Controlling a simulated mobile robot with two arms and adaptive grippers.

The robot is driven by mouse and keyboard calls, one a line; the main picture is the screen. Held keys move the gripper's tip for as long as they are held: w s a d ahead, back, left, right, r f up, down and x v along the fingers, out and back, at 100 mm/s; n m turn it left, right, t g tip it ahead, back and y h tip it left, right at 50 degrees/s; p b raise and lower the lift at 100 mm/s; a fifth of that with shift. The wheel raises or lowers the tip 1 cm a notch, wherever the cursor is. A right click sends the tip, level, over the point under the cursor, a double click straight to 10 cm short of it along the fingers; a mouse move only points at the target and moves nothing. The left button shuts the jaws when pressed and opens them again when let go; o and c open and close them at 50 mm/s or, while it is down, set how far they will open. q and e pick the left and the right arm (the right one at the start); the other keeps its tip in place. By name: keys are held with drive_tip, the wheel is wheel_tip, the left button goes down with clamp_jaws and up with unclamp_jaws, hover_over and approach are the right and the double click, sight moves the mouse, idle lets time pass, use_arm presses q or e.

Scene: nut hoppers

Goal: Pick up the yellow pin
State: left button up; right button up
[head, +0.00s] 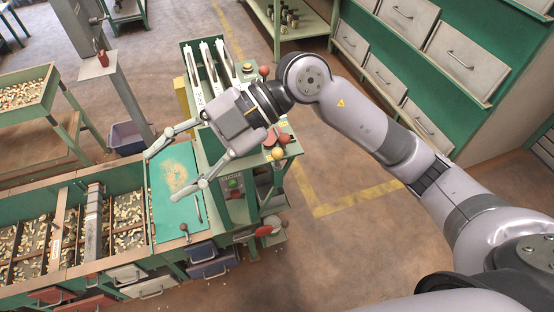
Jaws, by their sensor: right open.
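A small yellow-orange rounded knob (277,153), which looks like the yellow pin, sits at the right edge of the green machine bench, just below several red knobs (283,137). My right gripper (176,170) reaches in from the right. Its two fingers are spread wide and empty over the green work surface (163,215), which has a patch of tan crumbs. The knob lies to the right of the fingers, close to the wrist in the picture, and apart from them. Its lower part is hard to make out. My left gripper is out of view.
Sorting trays (125,212) of nut pieces stand at left. White levers (203,65) and a control box with buttons (234,184) are on the bench. Green drawer cabinets (400,20) stand at upper right. The floor (340,180) right of the bench is clear.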

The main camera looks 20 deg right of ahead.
drive_tip(key=w+d+f+m+t+h, duration=0.2)
drive_tip(key=w+d+f+m+h, duration=0.1)
drive_tip(key=w+d+f+h, duration=0.4)
drive_tip(key=m+t+h, duration=0.2)
drive_tip(key=m+h, duration=0.2)
drive_tip(key=h, duration=0.2)
approach(278, 150)
drive_tip(key=f, duration=0.6)
drive_tip(key=shift+w+a+f+p, duration=0.1)
drive_tip(key=shift+w+f+p, duration=0.15)
drive_tip(key=shift+p, duration=0.05)
drive_tip(key=shift+w+f+p, duration=0.25)
drive_tip(key=shift+f, duration=0.65)
drive_tip(key=shift+w+f+p, duration=0.2)
drive_tip(key=shift+w+f, duration=0.05)
drive_tip(key=shift+f, duration=0.65)
drive_tip(key=shift+w+f+p, duration=0.25)
drive_tip(key=shift+f, duration=0.6)
drive_tip(key=shift+c, duration=0.4)
drive_tip(key=shift+r, duration=0.1)
clamp_jaws()
